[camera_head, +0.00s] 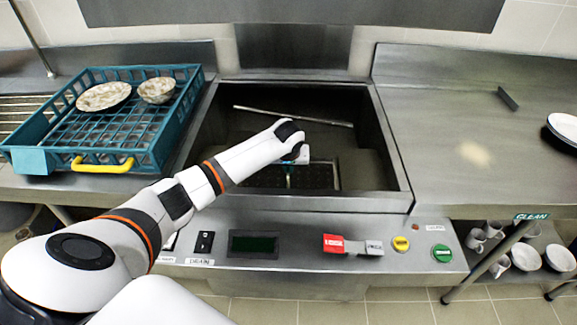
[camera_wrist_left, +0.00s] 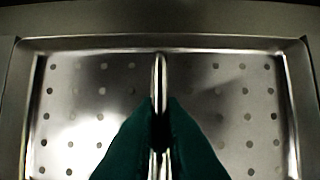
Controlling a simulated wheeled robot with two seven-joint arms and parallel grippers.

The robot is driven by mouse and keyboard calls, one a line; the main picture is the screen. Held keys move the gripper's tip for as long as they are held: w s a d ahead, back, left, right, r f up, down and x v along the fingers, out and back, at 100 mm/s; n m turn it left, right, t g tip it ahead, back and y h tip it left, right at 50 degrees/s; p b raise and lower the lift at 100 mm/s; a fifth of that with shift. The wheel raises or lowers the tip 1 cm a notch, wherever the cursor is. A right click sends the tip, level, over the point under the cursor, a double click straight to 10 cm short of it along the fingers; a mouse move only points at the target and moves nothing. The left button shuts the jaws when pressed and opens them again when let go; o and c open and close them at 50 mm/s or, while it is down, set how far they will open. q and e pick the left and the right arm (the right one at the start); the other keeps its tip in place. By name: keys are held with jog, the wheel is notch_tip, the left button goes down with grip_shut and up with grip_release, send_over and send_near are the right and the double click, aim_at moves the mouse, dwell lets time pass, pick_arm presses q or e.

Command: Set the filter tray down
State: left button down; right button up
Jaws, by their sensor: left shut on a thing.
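The filter tray is a shallow metal pan with rows of round holes; it fills much of the left wrist view (camera_wrist_left: 70,100) and shows dark inside the open basin in the head view (camera_head: 312,176). Its upright metal handle (camera_wrist_left: 159,70) stands in the middle. My left gripper (camera_wrist_left: 160,108) has its dark green fingers shut on this handle. In the head view the left gripper (camera_head: 289,163) is down in the basin, partly hidden by my wrist. I cannot tell whether the tray touches the basin floor. My right gripper is not in view.
The steel basin (camera_head: 397,165) has raised walls, and a long rod (camera_head: 300,117) lies across its back. A teal rack (camera_head: 35,161) with dirty dishes stands left. The front panel holds a red switch (camera_head: 333,243) and buttons. The right counter (camera_head: 440,130) is mostly clear.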

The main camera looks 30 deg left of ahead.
pick_arm(q)
jog(key=c, duration=1.5)
grip_release()
jog(key=shift+c, duration=0.2)
jog(key=v, duration=1.2)
